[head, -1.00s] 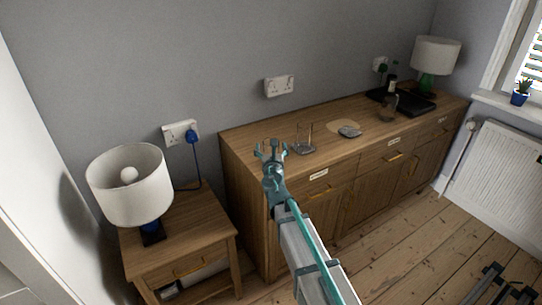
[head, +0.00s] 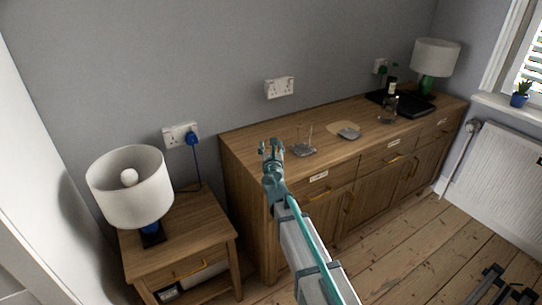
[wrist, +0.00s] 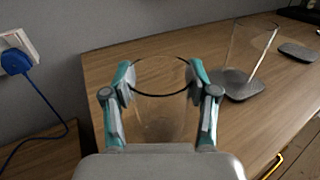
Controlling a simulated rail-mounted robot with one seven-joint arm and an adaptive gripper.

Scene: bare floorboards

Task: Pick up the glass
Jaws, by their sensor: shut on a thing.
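The clear glass (wrist: 158,118) stands between the two fingers of my gripper (wrist: 161,76) in the wrist view, with its dark round rim showing at the top. The fingers press on it from both sides, and my gripper is shut on it. My palm hides the lower part of the glass. In the head view my gripper (head: 272,147) is at the left end of the wooden sideboard (head: 240,145). The glass is too faint to make out there. I cannot tell whether its base touches the sideboard top.
A grey-based item with a clear upright part (head: 302,151) stands close to the right. A nightstand (head: 185,235) with a lamp (head: 130,185) is at left.

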